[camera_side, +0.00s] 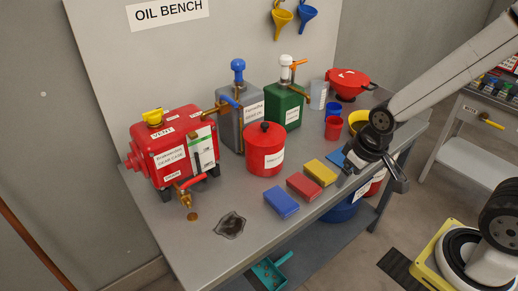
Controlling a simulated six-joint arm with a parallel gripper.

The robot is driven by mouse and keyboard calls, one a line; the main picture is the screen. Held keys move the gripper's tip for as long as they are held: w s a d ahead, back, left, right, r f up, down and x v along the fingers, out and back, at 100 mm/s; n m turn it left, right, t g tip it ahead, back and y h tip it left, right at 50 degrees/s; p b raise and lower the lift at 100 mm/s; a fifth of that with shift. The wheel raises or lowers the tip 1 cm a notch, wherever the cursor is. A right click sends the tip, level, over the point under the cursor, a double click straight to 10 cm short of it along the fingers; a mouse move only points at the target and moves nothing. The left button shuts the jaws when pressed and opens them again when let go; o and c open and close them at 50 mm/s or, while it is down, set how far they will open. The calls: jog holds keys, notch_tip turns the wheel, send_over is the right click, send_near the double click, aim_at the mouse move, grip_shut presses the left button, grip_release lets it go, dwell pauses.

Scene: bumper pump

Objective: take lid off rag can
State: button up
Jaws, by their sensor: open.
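The rag can (266,160) is a red round can with a white label, standing upright near the middle of the bench.
Blue (281,202), red (304,186) and yellow (320,172) blocks lie in front of the can. A grey container (240,115) and a green container (285,108) stand behind it. A red tank (172,150) is left. A dark stain (230,225) marks the front.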

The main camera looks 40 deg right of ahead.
jog(key=w+d+r+n+y, duration=0.15)
jog(key=w+n, duration=0.25)
jog(key=w, duration=1.3)
jog(key=n+y, duration=0.2)
jog(key=n, duration=0.3)
send_over(266, 124)
jog(key=s+d, duration=0.2)
jog(key=shift+w+r+t, duration=0.15)
jog(key=shift+r+t, duration=0.1)
jog(key=shift+t, duration=0.05)
jog(key=shift+a+f, duration=0.1)
jog(key=shift+x, duration=1.2)
jog(key=shift+f, duration=0.1)
jog(key=shift+x, duration=2.5)
